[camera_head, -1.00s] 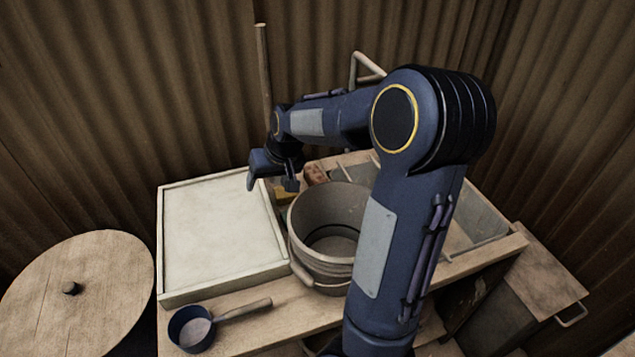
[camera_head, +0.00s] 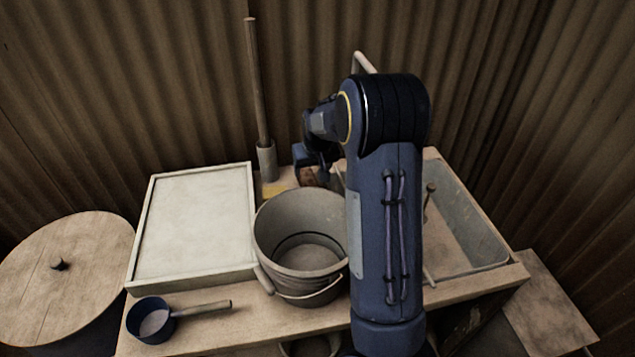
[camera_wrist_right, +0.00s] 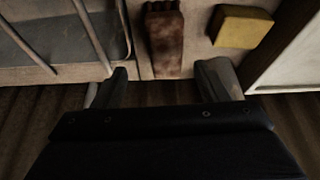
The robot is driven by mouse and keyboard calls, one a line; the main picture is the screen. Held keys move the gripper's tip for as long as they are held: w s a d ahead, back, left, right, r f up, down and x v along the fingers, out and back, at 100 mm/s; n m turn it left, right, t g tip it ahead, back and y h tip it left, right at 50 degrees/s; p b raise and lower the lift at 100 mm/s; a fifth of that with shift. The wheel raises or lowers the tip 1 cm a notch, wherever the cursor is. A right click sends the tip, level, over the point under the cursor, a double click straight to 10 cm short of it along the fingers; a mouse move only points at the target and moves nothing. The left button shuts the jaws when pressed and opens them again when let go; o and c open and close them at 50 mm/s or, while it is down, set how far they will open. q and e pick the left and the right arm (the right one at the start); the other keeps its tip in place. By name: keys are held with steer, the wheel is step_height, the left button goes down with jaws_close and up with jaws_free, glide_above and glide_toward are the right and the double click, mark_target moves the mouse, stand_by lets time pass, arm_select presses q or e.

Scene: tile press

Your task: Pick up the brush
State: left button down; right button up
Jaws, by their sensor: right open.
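The brush appears to be the worn reddish-brown block (camera_wrist_right: 165,42) in the right wrist view, lying between the sink's rim and a yellow block. Its far end is dark and hard to make out. In the head view a small part of the brush (camera_head: 309,177) shows behind the bucket, partly hidden by my right gripper. My right gripper (camera_head: 312,170) is open. In the right wrist view its two fingers (camera_wrist_right: 166,82) stand either side of the brush's near end, with nothing held; I cannot tell the height gap. My left gripper is not in view.
A bucket (camera_head: 268,232) stands in front of the brush. A white framed tray (camera_head: 140,240) lies left, a sink (camera_head: 470,235) right. The yellow block (camera_wrist_right: 243,27) is beside the brush. A pole (camera_head: 256,85) stands upright behind. A ladle (camera_head: 152,322) lies in front.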

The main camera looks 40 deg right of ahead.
mark_target(308, 178)
steer(key=x, duration=0.7)
steer(key=shift+w+a+f, duration=0.1)
steer(key=shift+w+a, duration=0.1)
steer(key=shift+a, duration=0.15)
steer(key=shift+f, duration=0.25)
